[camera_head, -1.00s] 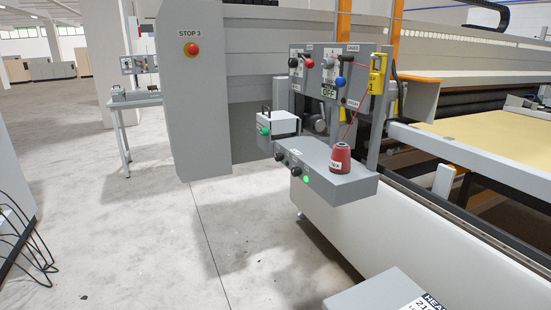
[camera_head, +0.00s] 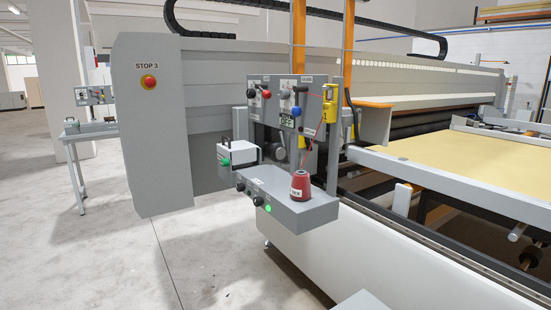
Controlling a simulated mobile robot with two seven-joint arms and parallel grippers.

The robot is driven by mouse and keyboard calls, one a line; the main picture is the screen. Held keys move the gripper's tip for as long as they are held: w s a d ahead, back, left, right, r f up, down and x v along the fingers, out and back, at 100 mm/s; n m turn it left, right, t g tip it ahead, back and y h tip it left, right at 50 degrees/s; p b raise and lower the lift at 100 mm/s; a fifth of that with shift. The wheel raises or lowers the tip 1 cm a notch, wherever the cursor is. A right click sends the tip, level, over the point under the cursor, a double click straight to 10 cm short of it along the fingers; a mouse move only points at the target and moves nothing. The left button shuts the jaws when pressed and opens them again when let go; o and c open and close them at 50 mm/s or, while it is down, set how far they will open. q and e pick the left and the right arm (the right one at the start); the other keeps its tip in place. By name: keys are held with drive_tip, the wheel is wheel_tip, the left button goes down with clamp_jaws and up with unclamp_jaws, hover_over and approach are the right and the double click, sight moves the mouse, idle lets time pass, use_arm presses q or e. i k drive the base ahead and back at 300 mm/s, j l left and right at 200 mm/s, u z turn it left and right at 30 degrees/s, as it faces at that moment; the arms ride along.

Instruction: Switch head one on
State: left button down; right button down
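A grey head control panel (camera_head: 262,83) with small levers and knobs stands at the middle of the head view, on the end of the quilting machine. It carries a black knob, a red knob (camera_head: 266,94), a blue knob (camera_head: 296,111) and a small plate (camera_head: 287,121) that seems to read OFF. Below it is a grey shelf box (camera_head: 285,209) with dark knobs and a lit green light (camera_head: 268,208). A red thread cone (camera_head: 300,185) stands on the shelf, with red thread running up. Which control belongs to head one is too small to read. Neither gripper is in view.
A tall grey cabinet marked STOP 3 (camera_head: 140,140) with a red stop button (camera_head: 149,82) stands left of the panel. The yellow-topped bed (camera_head: 470,165) extends right. A grey box corner (camera_head: 362,301) shows at the bottom. The concrete floor at left is mostly clear.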

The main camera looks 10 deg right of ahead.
sight(240, 187)
drive_tip(key=j, duration=0.35)
drive_tip(key=i+j, duration=0.15)
drive_tip(key=j, duration=0.2)
drive_tip(key=i+j, duration=0.3)
drive_tip(key=i+j+u, duration=0.15)
drive_tip(key=i+j, duration=0.15)
drive_tip(key=j, duration=0.25)
